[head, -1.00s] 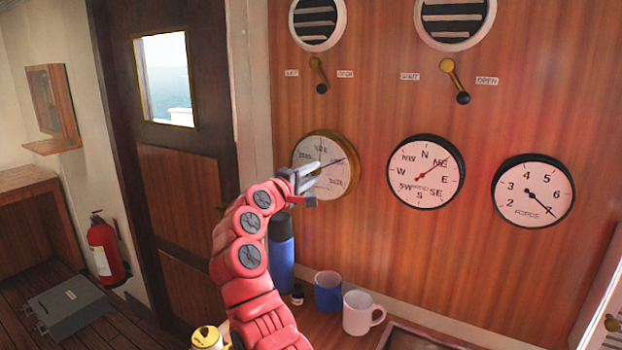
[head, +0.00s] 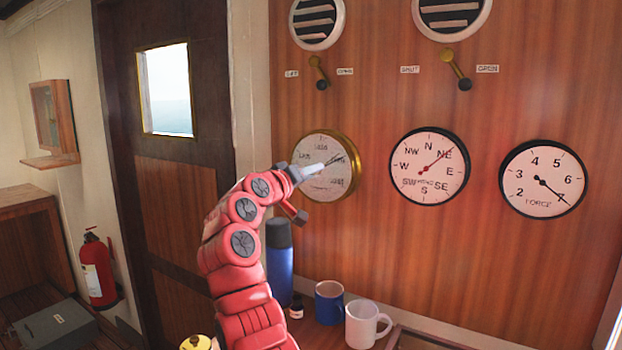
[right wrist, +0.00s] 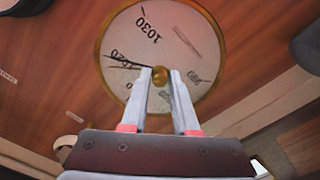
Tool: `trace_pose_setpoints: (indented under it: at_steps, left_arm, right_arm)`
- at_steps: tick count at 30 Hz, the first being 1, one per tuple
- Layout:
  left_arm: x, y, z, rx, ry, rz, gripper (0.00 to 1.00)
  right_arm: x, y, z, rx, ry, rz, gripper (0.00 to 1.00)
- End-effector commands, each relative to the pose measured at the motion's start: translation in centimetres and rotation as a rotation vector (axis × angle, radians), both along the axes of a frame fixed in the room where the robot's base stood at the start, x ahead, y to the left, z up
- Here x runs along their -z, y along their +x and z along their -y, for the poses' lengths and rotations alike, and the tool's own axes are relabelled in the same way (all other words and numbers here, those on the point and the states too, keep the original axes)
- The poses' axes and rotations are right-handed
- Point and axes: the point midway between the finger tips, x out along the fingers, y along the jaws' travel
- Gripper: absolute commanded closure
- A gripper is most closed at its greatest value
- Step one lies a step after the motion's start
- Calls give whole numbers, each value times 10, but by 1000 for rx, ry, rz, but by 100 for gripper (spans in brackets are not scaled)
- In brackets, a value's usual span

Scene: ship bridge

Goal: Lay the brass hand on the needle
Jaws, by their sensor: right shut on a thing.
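The barometer (head: 345,185) is a white dial with a brass rim, on the wood wall left of the wind dial. My right gripper (head: 322,166) reaches its face from the lower left. In the right wrist view, my right gripper (right wrist: 160,80) is shut on the small brass knob (right wrist: 160,76) at the dial's centre. A thin dark needle (right wrist: 125,63) runs from the centre to the left there, and toward the upper right in the head view. I cannot make out the brass hand apart from the knob; the fingers cover the lower dial. My left gripper is not in view.
The wind dial (head: 429,167) and force dial (head: 542,178) hang to the right. Two vent levers (head: 318,72) (head: 457,70) are above. A blue bottle (head: 279,262), blue mug (head: 328,302) and white mug (head: 367,324) stand below my right forearm's side.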

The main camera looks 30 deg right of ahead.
Motion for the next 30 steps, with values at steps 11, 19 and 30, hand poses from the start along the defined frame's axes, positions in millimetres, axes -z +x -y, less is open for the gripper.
trace_pose_setpoints:
  at_steps: [11,19,30]
  left_arm:
    - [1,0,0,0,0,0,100]
    - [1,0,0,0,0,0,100]
    - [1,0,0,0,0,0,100]
  right_arm:
    - [0,0,0,1,77,129,100]
    - [0,0,0,0,88,149,100]
    - [-1,0,0,-1,87,149,54]
